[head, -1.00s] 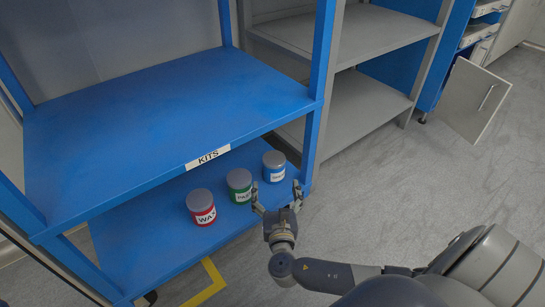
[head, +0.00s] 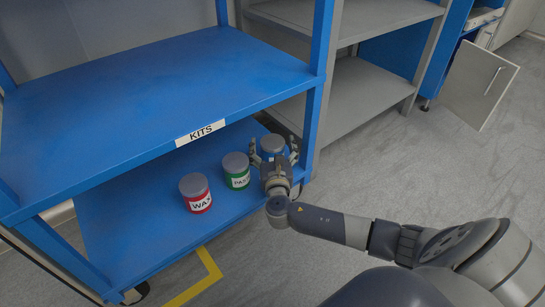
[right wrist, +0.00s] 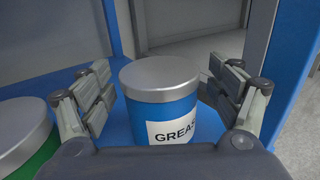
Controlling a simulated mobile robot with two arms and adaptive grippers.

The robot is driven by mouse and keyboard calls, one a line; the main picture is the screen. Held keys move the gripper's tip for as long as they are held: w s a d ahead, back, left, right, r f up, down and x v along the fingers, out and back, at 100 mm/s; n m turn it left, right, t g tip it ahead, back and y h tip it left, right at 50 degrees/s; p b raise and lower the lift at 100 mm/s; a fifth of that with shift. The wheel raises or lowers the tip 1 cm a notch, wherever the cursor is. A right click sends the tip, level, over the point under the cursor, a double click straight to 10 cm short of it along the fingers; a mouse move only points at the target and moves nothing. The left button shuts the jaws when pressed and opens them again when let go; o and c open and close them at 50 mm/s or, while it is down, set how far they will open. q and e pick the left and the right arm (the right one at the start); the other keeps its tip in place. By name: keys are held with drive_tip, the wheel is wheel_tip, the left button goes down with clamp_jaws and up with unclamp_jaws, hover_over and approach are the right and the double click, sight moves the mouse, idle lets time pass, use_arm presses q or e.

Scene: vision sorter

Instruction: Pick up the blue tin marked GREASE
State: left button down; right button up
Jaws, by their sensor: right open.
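The blue tin marked GREASE (head: 272,145) stands upright on the lower blue shelf, at the right end of a row of tins. My left gripper is not in view.
A green tin (head: 236,171) stands close to the left of the blue one, and a red WAX tin (head: 195,193) farther left. The upper shelf marked KITS (head: 150,95) lies above. A blue post (head: 318,100) rises just right of the tin.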

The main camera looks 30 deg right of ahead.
drive_tip(key=shift+w+d+r, duration=0.1)
drive_tip(key=shift+w, duration=0.05)
drive_tip(key=c, duration=1.5)
drive_tip(key=shift+o, duration=0.2)
drive_tip(key=shift+r, duration=0.2)
